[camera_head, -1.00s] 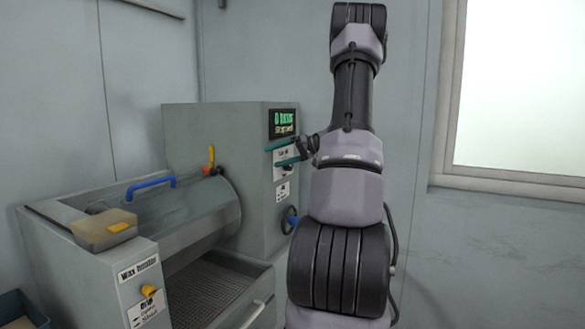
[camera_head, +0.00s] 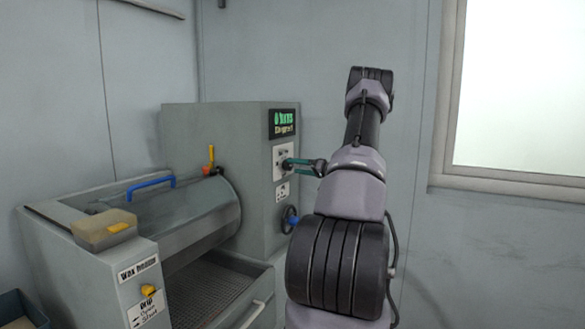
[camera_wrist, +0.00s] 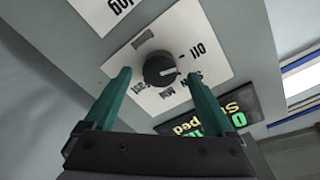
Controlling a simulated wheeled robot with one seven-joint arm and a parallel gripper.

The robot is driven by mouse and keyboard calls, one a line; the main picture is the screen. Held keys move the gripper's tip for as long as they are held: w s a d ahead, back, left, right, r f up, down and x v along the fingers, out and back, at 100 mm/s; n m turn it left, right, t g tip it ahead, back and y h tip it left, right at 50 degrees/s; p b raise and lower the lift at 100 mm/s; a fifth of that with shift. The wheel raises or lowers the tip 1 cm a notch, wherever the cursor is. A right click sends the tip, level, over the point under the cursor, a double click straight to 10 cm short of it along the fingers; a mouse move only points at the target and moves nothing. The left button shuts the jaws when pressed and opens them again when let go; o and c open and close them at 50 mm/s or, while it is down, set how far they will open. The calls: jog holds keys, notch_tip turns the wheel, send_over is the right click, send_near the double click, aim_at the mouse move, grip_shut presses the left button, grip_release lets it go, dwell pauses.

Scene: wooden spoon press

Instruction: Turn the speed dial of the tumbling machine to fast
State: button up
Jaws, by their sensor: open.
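The tumbling machine (camera_head: 205,190) is a grey cabinet with a drum. Its speed dial (camera_wrist: 159,69) is a round black knob on a white label plate, with a pale pointer mark on its lower right side in the wrist view. The plate (camera_head: 280,155) carries markings such as off, slow, med and fast, upside down in the wrist view. My gripper (camera_head: 301,167) is open in front of the plate. In the wrist view its two green fingers (camera_wrist: 157,92) stand on either side of the knob, apart from it as far as I can see.
A display (camera_head: 283,123) above the dial reads 0 and stopped. Below are another white label (camera_head: 282,192) and a handwheel (camera_head: 289,219). The drum has a blue handle (camera_head: 151,187), and an orange lever (camera_head: 210,160) stands near its end. A window is at the right.

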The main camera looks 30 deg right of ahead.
jog(key=shift+x, duration=1.15)
jog(key=c, duration=1.4)
